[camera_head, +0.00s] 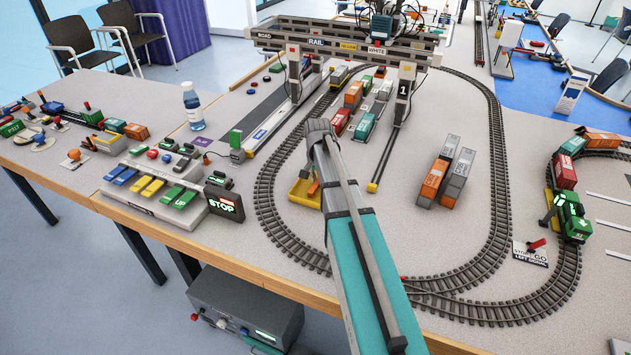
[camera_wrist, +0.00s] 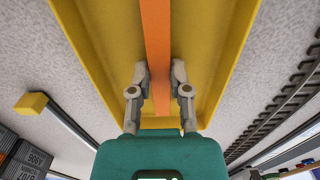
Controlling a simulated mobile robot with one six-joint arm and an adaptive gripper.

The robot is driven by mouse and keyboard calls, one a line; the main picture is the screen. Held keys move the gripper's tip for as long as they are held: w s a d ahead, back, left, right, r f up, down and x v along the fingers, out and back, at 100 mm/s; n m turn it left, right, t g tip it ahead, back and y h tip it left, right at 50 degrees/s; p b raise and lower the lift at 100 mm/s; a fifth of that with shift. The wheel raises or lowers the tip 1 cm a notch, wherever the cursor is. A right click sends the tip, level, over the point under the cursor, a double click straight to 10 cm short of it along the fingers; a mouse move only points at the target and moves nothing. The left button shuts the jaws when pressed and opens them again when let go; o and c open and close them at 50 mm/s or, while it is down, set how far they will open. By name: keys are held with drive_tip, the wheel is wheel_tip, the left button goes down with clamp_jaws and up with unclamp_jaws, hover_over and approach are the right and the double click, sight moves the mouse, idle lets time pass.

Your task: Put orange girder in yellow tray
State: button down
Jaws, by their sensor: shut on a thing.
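The yellow tray (camera_head: 299,197) lies on the table inside the oval track, partly hidden behind my arm in the head view. It fills the upper middle of the wrist view (camera_wrist: 95,45). The orange girder (camera_wrist: 156,35) is a long straight bar running lengthwise over the tray floor, between the tray's side walls as seen from the wrist. A bit of it shows in the head view (camera_head: 313,188). My gripper (camera_wrist: 160,75) is shut on the girder, one finger on each side. I cannot tell whether the girder touches the tray floor.
The gantry crane (camera_head: 345,47) stands behind the tray, with its leg (camera_head: 403,95) and a yellow-ended rail (camera_wrist: 35,103) nearby. Stacked containers (camera_head: 446,175) stand to the right. Track (camera_head: 270,190) curves close on the left. Bare table lies between the tray and the containers.

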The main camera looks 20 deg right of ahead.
sight(317, 181)
drive_tip(key=shift+f, duration=0.2)
drive_tip(key=c, duration=0.6)
unclamp_jaws()
drive_tip(key=shift+r, duration=0.25)
wheel_tip(317, 181, up, 12)
drive_tip(key=p, duration=1.2)
drive_tip(key=s+a+n, duration=0.3)
drive_tip(key=s+a, duration=0.2)
drive_tip(key=s, duration=0.1)
drive_tip(key=s+a+n, duration=0.3)
drive_tip(key=s+a, duration=0.2)
drive_tip(key=s, duration=0.1)
drive_tip(key=s+a+n, duration=0.3)
drive_tip(key=s+a, duration=0.2)
drive_tip(key=s, duration=0.1)
drive_tip(key=shift+s+a, duration=0.15)
drive_tip(key=shift+s, duration=0.15)
